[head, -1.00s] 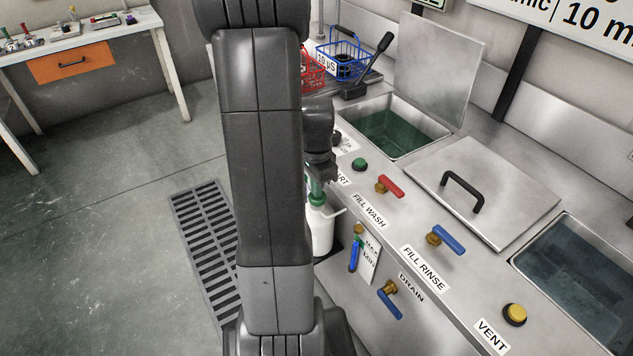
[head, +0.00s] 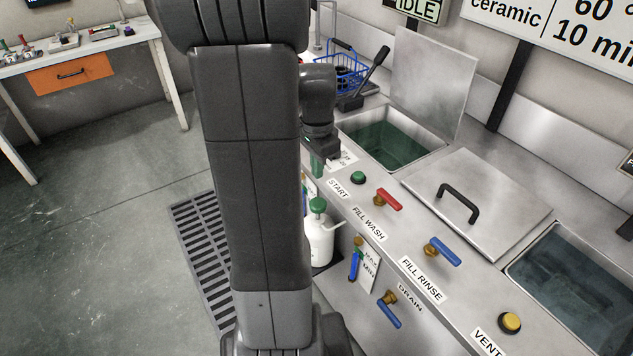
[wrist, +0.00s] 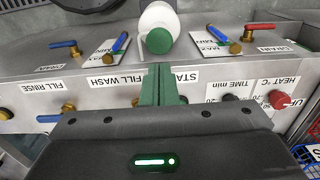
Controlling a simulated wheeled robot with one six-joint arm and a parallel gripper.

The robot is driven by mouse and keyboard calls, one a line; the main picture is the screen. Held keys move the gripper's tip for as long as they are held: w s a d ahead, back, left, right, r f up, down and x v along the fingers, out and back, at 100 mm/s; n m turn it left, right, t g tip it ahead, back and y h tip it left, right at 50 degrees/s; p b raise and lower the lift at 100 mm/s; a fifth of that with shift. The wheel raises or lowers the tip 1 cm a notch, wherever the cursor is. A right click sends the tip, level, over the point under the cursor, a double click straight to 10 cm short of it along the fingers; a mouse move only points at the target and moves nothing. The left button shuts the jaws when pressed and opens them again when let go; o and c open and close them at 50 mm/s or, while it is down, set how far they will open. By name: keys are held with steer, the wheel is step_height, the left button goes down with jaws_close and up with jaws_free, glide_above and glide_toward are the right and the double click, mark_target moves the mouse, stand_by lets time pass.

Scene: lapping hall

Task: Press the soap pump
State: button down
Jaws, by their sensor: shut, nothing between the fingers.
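The soap pump is a white bottle (head: 320,243) with a green pump head (head: 318,205) and a thin white spout to the right. It stands upright on a dark shelf beside the steel front, partly hidden by my arm. My gripper (head: 317,172) is above the pump head, with a visible gap between them in the head view. In the wrist view the green fingertips (wrist: 160,68) are together and empty, pointing towards the green pump head (wrist: 159,41), with the white bottle (wrist: 158,18) behind it.
The steel panel beside it carries a green START button (head: 358,178), a red-handled valve (head: 388,200), blue-handled valves (head: 443,251) and a yellow VENT button (head: 511,322). An open tank (head: 440,137) and a blue basket (head: 345,72) lie behind. A floor grate (head: 200,250) is at left.

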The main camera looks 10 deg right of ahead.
step_height(320, 180, up, 2)
steer(key=shift+r, duration=0.1)
stand_by(0.9)
steer(key=b, duration=0.2)
glide_above(315, 202)
step_height(315, 202, down, 8)
steer(key=shift+r, duration=0.2)
step_height(315, 202, up, 9)
steer(key=p, duration=0.1)
steer(key=shift+d+f, duration=0.2)
steer(key=shift+d, duration=0.05)
steer(key=shift+s+f, duration=0.1)
steer(key=shift+s, duration=0.05)
